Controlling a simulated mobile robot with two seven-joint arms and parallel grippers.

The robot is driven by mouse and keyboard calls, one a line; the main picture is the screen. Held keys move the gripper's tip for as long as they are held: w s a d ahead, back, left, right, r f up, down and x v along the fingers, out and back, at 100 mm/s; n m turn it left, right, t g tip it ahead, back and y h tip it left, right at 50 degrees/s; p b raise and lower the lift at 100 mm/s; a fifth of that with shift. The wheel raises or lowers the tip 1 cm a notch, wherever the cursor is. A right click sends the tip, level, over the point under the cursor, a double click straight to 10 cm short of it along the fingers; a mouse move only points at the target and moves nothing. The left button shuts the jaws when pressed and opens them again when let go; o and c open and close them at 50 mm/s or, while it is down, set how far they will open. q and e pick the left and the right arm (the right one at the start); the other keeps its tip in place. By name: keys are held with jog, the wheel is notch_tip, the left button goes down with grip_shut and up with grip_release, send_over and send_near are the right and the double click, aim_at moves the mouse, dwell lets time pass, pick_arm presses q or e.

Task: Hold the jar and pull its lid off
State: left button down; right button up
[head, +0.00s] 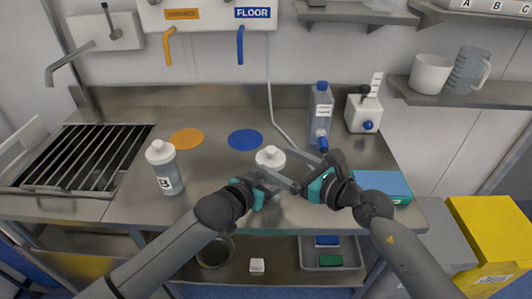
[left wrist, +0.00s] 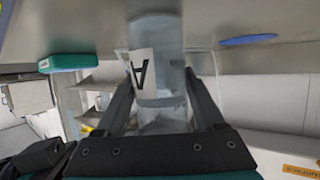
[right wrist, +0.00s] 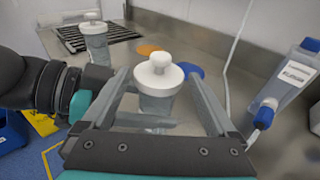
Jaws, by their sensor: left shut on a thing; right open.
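The clear jar (left wrist: 160,95) carries a white label with a black A. Its white knobbed lid (head: 270,156) is on top; the jar body is mostly hidden in the head view. My left gripper (head: 274,182) is shut on the jar body, with a finger on each side in the left wrist view. My right gripper (head: 300,172) is open. In the right wrist view its fingers lie to the left and right of the lid (right wrist: 159,72) and jar; I cannot tell whether they touch it.
A second lidded jar (head: 164,172), marked B, stands at the left. A bottle with a blue cap (head: 320,112), a white dispenser (head: 363,112) and a blue-topped box (head: 382,186) are at the right. An orange disc (head: 186,138) and a blue disc (head: 245,139) lie behind.

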aim_at(262, 151)
jog(key=shift+x, duration=3.45)
jog(key=c, duration=1.2)
jog(key=shift+r, duration=0.15)
jog(key=shift+r, duration=1)
